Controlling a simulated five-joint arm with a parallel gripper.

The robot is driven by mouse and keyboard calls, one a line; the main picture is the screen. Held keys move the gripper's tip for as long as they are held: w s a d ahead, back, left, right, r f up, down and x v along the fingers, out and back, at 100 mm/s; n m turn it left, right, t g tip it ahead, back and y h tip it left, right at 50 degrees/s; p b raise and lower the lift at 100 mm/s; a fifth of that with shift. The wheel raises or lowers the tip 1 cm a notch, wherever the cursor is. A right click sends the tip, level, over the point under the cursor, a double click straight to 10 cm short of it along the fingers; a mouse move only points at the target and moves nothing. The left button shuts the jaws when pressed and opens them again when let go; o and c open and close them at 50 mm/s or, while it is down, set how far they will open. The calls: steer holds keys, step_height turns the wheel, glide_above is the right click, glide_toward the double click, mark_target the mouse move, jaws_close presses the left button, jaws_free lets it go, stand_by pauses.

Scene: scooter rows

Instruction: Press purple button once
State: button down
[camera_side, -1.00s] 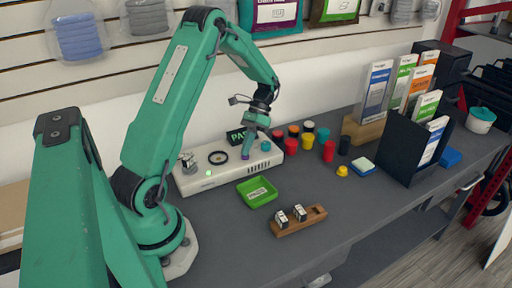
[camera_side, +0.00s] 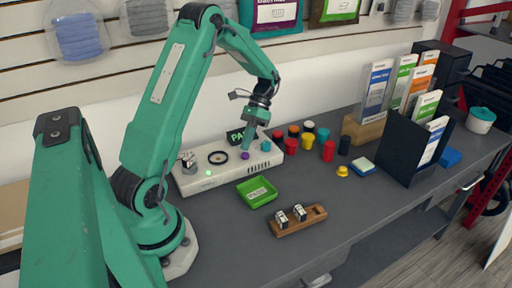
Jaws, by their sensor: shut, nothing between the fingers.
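The purple button (camera_side: 245,155) sits on the top of a white panel box (camera_side: 228,172) at the back of the counter. My gripper (camera_side: 246,147) points down, shut and empty, with its tips just above the purple button. A small gap seems to separate them, but I cannot be sure from this angle.
A teal button (camera_side: 266,146) is right of the purple one, and a black ring (camera_side: 218,157) and a lit green light (camera_side: 209,173) are left. A green tray (camera_side: 257,191) lies in front, a wooden holder (camera_side: 298,220) nearer. Red cups (camera_side: 328,150) stand to the right.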

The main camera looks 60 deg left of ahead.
mark_target(248, 154)
steer(key=shift+r, duration=2.45)
steer(key=s+d+r+t+y, duration=0.1)
steer(key=s+d+r+t, duration=0.2)
steer(key=d, duration=0.3)
steer(key=s+d+r+n+t+y, duration=0.1)
steer(key=s+d+r+t, duration=0.2)
steer(key=d+r+t, duration=0.2)
steer(key=s+d+r+n+t+y, duration=0.1)
steer(key=s+d+r+t, duration=0.2)
steer(key=d, duration=0.4)
steer(key=shift+s+d+r+t+y, duration=0.25)
steer(key=shift+s+r+t, duration=0.2)
steer(key=shift+r, duration=0.25)
